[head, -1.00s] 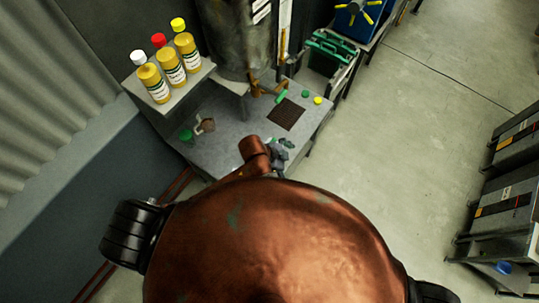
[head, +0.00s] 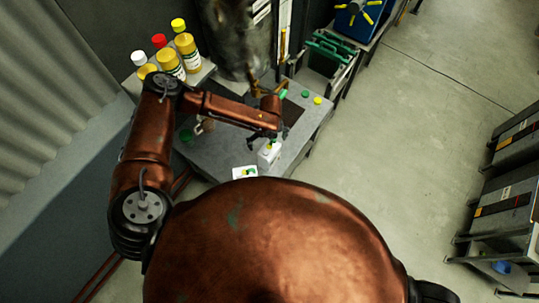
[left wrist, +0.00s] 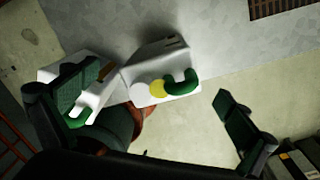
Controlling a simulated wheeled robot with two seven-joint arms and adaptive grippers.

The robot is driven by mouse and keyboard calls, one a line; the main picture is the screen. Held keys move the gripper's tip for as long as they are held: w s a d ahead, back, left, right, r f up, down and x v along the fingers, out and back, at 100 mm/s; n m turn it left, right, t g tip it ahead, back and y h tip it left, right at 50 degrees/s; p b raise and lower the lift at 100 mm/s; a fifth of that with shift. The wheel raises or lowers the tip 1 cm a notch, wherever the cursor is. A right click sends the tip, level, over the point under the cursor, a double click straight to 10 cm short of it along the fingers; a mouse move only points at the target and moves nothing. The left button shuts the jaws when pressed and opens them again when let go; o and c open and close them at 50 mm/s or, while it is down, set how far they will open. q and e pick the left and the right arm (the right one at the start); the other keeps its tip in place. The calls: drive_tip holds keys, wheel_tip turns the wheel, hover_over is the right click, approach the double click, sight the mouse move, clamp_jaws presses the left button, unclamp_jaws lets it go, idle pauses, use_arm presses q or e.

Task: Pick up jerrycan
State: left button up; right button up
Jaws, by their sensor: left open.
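A white jerrycan (head: 268,152) stands near the front edge of the grey table (head: 222,162) in the head view. In the left wrist view a white container (left wrist: 150,72) shows a white disc, a yellow cap and a green handle on top. A second white container (left wrist: 100,100) with green parts is beside it, partly hidden by a finger. My left gripper (head: 270,136) hangs just above the jerrycan. In the left wrist view its fingers (left wrist: 160,108) are spread, with the first container's top between and beyond them. My right gripper is out of view.
Another white item (head: 245,172) with green and yellow marks shows at the front, partly hidden by my body. Yellow bottles (head: 186,52) stand on a raised shelf at the left. A metal machine (head: 232,40) stands behind. Small green and yellow buttons (head: 317,100) are at the table's right.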

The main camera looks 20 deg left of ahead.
sight(269, 147)
use_arm(q)
drive_tip(key=f, duration=0.3)
drive_tip(key=f+p, duration=0.1)
drive_tip(key=f, duration=0.2)
drive_tip(key=shift+s+d+f, duration=0.15)
drive_tip(key=shift+d, duration=0.05)
drive_tip(key=shift+f, duration=0.45)
drive_tip(key=c, duration=1.4)
